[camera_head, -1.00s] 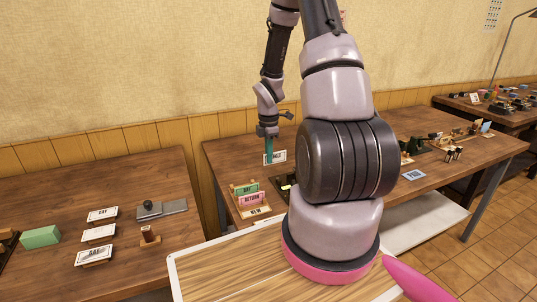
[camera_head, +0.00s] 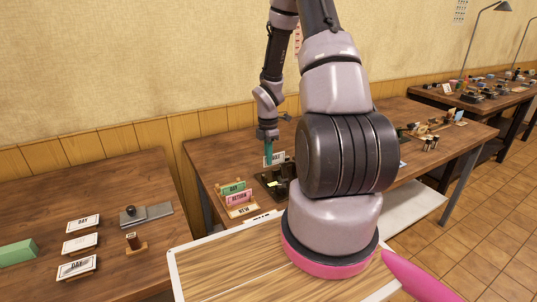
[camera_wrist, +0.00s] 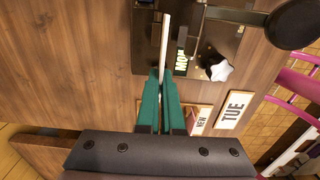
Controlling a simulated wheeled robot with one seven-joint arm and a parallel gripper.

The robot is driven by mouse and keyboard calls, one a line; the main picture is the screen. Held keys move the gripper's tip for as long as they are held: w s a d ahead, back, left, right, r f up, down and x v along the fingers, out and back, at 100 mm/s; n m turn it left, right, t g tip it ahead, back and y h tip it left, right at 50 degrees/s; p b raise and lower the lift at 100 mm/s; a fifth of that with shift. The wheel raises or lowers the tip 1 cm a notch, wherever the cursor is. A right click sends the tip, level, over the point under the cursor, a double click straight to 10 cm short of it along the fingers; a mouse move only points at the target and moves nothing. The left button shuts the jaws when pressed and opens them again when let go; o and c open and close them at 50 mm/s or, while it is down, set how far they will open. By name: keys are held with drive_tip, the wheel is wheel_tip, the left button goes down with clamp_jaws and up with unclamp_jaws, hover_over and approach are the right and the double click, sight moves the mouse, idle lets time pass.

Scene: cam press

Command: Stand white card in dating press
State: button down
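My gripper (camera_head: 268,151) is shut on a white card (camera_head: 276,159). In the wrist view the teal fingertips (camera_wrist: 161,90) pinch the card (camera_wrist: 165,45), which shows edge-on as a thin white strip. The dating press (camera_head: 262,187) stands on the middle table, below the card in the head view and partly hidden by my arm. In the wrist view its dark base (camera_wrist: 146,50) lies beyond the fingers, with a "MON" label, a white star knob (camera_wrist: 218,68) and a black lever. The card overlaps the base there; I cannot tell whether they touch.
A wooden rack (camera_head: 243,212) holds green, pink and white cards, left of the press. Several cards, a green block (camera_head: 17,252) and a metal plate with a black knob (camera_head: 146,215) lie on the left table. Other small items stand at right, partly behind my arm.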

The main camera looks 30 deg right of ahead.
drive_tip(key=shift+f, duration=2)
drive_tip(key=shift+c, duration=2.2)
unclamp_jaws()
drive_tip(key=shift+r, duration=3.5)
